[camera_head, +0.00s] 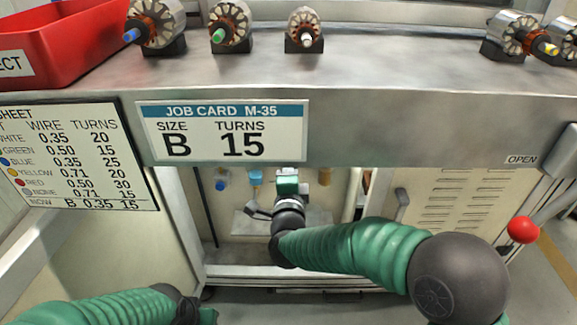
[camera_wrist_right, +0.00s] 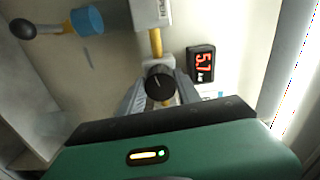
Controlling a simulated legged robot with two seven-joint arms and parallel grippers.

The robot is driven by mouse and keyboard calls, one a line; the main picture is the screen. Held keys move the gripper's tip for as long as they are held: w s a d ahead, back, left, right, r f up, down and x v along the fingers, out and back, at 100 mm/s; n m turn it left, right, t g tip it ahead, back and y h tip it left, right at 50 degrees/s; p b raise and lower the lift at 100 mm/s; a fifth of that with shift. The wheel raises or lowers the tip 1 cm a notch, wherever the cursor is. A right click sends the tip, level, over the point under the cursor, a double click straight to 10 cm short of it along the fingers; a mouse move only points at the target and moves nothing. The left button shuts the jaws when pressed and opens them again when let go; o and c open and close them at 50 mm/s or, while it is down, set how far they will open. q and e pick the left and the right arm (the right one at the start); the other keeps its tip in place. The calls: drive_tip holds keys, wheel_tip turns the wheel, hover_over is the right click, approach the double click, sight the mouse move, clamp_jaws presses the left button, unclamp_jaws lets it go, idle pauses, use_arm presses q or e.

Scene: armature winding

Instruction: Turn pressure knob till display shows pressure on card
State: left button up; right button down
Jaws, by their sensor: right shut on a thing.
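In the right wrist view, the round black pressure knob (camera_wrist_right: 159,86) with a pale pointer mark sits between the fingers of my right gripper (camera_wrist_right: 160,98), which is shut on it. Beside it, the small black display (camera_wrist_right: 201,63) shows red digits reading 5.7, turned sideways. A small white and blue card (camera_wrist_right: 211,92) lies just below the display, mostly hidden by my gripper body, and its text is not readable. In the head view, my right gripper (camera_head: 287,185) reaches into the opening under the bench. My left gripper (camera_head: 196,311) is at the bottom edge, its fingers unclear.
A job card (camera_head: 222,131) reads M-35, size B, turns 15. A winding sheet (camera_head: 78,155) hangs left of it. A red bin (camera_head: 70,45) and several armatures (camera_head: 305,29) stand on the bench. A red-knobbed lever (camera_head: 523,229) is at right. A blue-bowled filter (camera_wrist_right: 87,21) is near the knob.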

drive_tip(key=shift+d+f, duration=0.1)
drive_tip(key=shift+f, duration=0.2)
drive_tip(key=c, duration=0.9)
unclamp_jaws()
drive_tip(key=shift+o, duration=0.2)
drive_tip(key=shift+r, duration=0.15)
drive_tip(key=shift+s, duration=0.15)
drive_tip(key=s+p, duration=0.6)
drive_tip(key=s, duration=1)
drive_tip(key=shift+s, duration=0.3)
